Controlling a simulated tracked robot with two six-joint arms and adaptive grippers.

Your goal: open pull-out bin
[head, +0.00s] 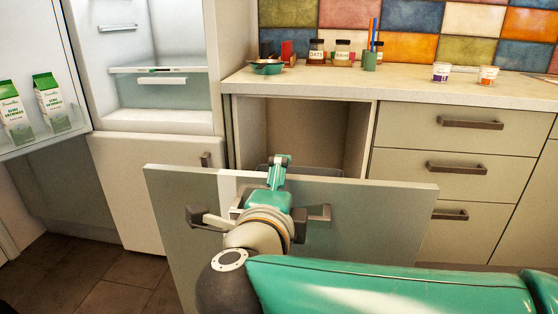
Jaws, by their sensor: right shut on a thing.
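The pull-out bin's tall grey-green front panel (378,220) stands well out from the cabinet, with the dark cabinet opening (305,130) showing behind it. A dark rim of the bin (325,171) shows just behind the panel's top edge; the rest of the bin is hidden. A grey bar handle (319,213) runs across the panel's upper part. My right gripper (268,198), green and grey, is shut on this handle; its wrist hides the handle's middle. My left gripper is not in view.
An open fridge (160,90) stands at the left, its door (35,85) holding milk cartons (48,100). Closed drawers (455,145) are at the right. The counter (420,88) above carries jars, cups and a small pan (266,67). Tiled floor (110,285) is clear at lower left.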

